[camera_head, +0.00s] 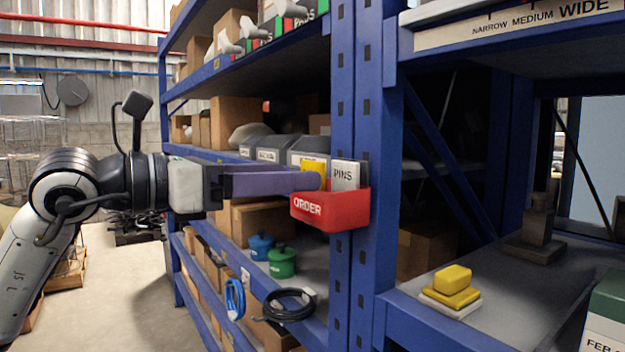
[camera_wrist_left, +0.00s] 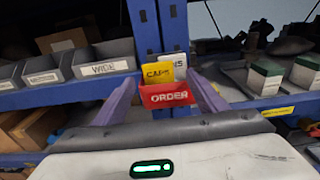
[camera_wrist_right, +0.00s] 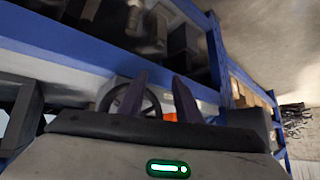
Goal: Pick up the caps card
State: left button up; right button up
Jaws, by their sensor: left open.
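The yellow caps card (camera_wrist_left: 157,73) stands upright in the red order bin (camera_wrist_left: 166,95), in front of a white pins card (camera_wrist_left: 180,60). In the head view the caps card (camera_head: 311,167) shows beside the pins card (camera_head: 346,175), its lower part hidden by a purple finger and the bin (camera_head: 330,211). My left gripper (camera_head: 316,181) reaches in from the left, its fingertips close to the card. In its wrist view the left gripper (camera_wrist_left: 162,82) is open, with the card between the fingers; I cannot tell whether they touch it. My right gripper (camera_wrist_right: 160,75) is open and empty, seen only in its wrist view.
The bin is at a blue shelf upright (camera_head: 343,80). Grey bins (camera_head: 268,150) stand on the shelf behind. Green (camera_head: 282,262) and blue (camera_head: 261,246) pots and a black cable coil (camera_head: 290,305) are below. Yellow and white blocks (camera_head: 452,288) lie on the right shelf.

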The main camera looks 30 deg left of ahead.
aim_at(306, 165)
pick_arm(q)
jog(key=p+x, duration=0.1)
jog(key=x, duration=0.2)
jog(key=shift+w+p, duration=0.35)
jog(key=shift+w, duration=0.05)
jog(key=shift+c, duration=0.5)
jog(key=c, duration=1.3)
